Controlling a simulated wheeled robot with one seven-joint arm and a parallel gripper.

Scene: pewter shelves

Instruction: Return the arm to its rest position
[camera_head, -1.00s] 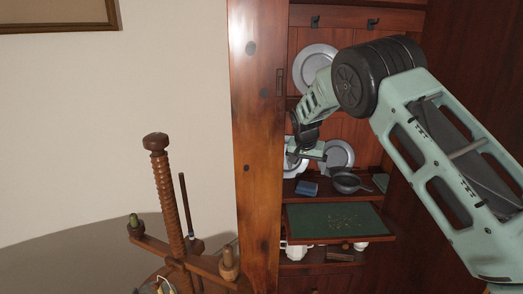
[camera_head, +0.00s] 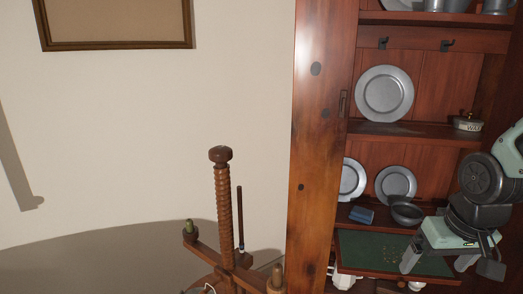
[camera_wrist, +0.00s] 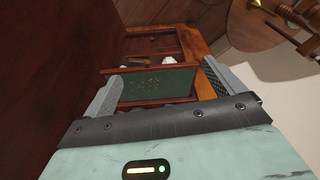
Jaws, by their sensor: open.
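My arm (camera_head: 487,180) is folded at the right edge of the head view, in front of the shelves. My gripper (camera_head: 450,266) hangs low there, with its two fingers spread and nothing between them. In the wrist view my gripper (camera_wrist: 163,88) also shows open and empty. Past its fingers is the green pull-out board (camera_wrist: 160,84) of the cupboard, with small bits on it. The arm and gripper hide part of the lower right shelves in the head view.
The wooden cupboard (camera_head: 322,130) holds a large pewter plate (camera_head: 384,93), smaller plates (camera_head: 396,184), a dark pan (camera_head: 406,212) and a blue box (camera_head: 361,215). The green board (camera_head: 365,250) juts out below. A wooden screw stand (camera_head: 224,215) is left of the cupboard.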

